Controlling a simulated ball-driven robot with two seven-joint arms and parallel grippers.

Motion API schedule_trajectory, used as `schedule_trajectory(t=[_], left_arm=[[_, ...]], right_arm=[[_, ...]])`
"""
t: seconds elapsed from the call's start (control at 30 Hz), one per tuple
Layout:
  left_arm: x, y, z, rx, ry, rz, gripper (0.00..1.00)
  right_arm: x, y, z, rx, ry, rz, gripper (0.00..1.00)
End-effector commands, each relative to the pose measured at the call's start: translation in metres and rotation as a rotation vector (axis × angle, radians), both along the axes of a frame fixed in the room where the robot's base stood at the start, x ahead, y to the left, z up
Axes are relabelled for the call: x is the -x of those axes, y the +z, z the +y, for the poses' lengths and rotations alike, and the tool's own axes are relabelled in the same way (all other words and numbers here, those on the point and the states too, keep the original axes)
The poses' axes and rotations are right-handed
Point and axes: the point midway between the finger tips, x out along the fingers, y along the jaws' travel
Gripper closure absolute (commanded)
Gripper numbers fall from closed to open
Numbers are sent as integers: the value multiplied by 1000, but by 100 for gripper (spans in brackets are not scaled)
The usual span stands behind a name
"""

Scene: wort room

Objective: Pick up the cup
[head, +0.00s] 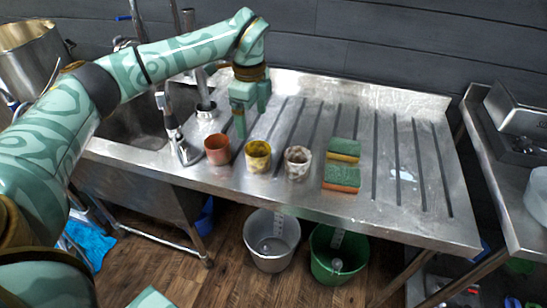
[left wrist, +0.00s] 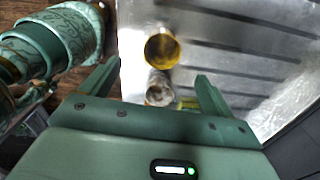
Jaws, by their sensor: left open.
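Three cups stand in a row near the front edge of the steel drainboard: a reddish-brown cup (head: 217,149), a yellow cup (head: 258,157) and a whitish, brown-stained cup (head: 297,163). My left gripper (head: 250,112) is open and points down, above and behind the reddish and yellow cups, apart from them. In the left wrist view, the yellow cup (left wrist: 161,50) and the stained cup (left wrist: 159,90) show in the space between the open fingers (left wrist: 157,72), with nothing held. The reddish cup does not show there. My right gripper is not in view.
Two green-topped sponges (head: 343,149) (head: 342,176) lie right of the cups. The ribbed drainboard (head: 405,205) is clear further right. A sink and tap (head: 180,145) are at left. A grey bucket (head: 272,245) and a green bucket (head: 335,262) stand on the floor below.

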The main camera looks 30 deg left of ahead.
Motion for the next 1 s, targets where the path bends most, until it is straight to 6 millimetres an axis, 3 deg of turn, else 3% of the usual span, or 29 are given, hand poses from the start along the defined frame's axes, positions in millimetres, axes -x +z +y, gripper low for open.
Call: schedule_trajectory(t=[0.03, 0.1, 0.3, 0.57, 0.8, 1.0], left_arm=[[0, -20, -1, 1, -1, 9, 13], [0, -38, -1, 2, -3, 8, 13], [-1, -74, -2, 4, -4, 5, 13], [-3, -91, -3, 4, -5, 2, 13], [-7, -131, -6, 4, -4, 5, 13], [-7, -132, -6, 4, -5, -1, 13]], right_arm=[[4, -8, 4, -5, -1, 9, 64], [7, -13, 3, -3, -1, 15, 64], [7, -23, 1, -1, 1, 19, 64], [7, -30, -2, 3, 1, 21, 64], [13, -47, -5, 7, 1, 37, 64], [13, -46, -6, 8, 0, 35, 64]])
